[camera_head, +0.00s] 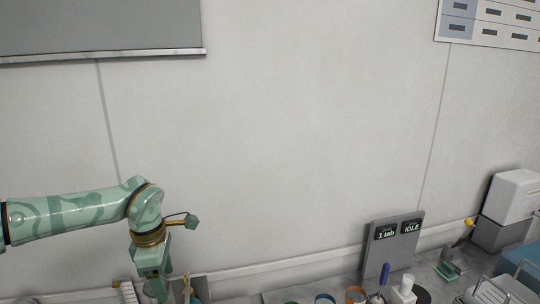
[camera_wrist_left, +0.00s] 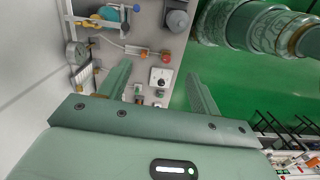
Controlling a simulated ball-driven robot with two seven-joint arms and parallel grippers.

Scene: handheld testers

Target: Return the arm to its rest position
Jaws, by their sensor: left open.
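My left arm, pale green with brass-coloured rings, comes in from the left in the head view. It bends down at the wrist near the wall. My left gripper (camera_head: 154,285) points down at the bottom edge of that view, and its fingertips are cut off or hidden there. In the left wrist view the left gripper (camera_wrist_left: 157,80) shows two green fingers spread well apart with nothing between them. The fingers are over a grey bench with small devices, beside a green floor. My right gripper is not in view.
A grey display panel (camera_head: 394,243) reading "1 tab" and "IDLE" stands by the wall. A blue-handled tool (camera_head: 384,273) and a white-capped bottle (camera_head: 407,284) are before it. A white box-like device (camera_head: 511,196) is at the right. A round gauge (camera_wrist_left: 77,53) shows near the left finger.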

